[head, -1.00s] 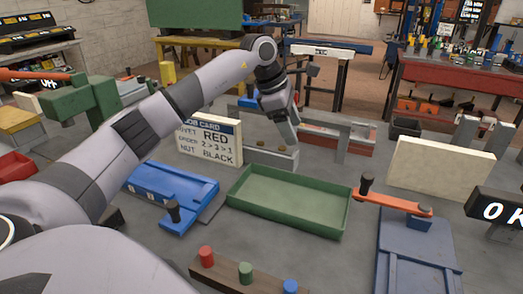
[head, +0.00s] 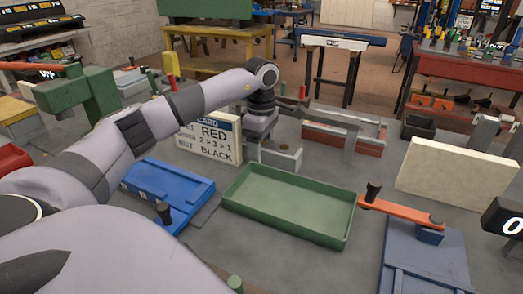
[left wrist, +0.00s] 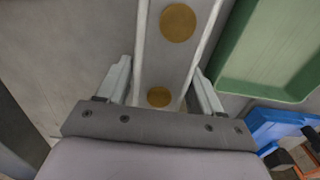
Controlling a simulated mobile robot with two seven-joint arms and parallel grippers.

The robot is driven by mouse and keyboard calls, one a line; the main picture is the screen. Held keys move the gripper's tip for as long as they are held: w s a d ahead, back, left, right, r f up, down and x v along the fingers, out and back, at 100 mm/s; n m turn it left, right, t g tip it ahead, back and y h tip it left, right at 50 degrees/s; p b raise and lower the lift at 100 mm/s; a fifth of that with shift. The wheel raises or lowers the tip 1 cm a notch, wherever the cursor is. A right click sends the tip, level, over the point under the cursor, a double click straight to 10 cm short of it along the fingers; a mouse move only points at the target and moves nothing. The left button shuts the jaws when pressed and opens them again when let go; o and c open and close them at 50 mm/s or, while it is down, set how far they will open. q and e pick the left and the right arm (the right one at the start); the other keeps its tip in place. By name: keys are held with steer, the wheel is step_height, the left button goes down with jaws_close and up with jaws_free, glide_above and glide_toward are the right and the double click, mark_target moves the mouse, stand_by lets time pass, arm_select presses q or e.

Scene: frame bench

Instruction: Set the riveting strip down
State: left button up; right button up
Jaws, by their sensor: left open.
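The riveting strip looks like a light grey metal piece with round brass rivet heads (left wrist: 178,22); in the head view a grey piece with a brass spot (head: 286,160) sits on the bench behind the green tray. My left gripper (head: 262,132) is over its left end, beside the job card. In the left wrist view my left gripper (left wrist: 163,75) is open, one finger on each side of the strip, with narrow gaps seen. The arm hides the strip's left part in the head view. My right gripper does not show.
The green tray (head: 240,205) is empty in front. A blue fixture (head: 185,185) lies left of it, and a blue plate with an orange lever (head: 400,211) right.

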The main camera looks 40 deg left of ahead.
arm_select(q)
steer(key=shift+f, duration=0.15)
steer(key=shift+c, duration=0.3)
steer(key=shift+w, duration=0.1)
jaws_close()
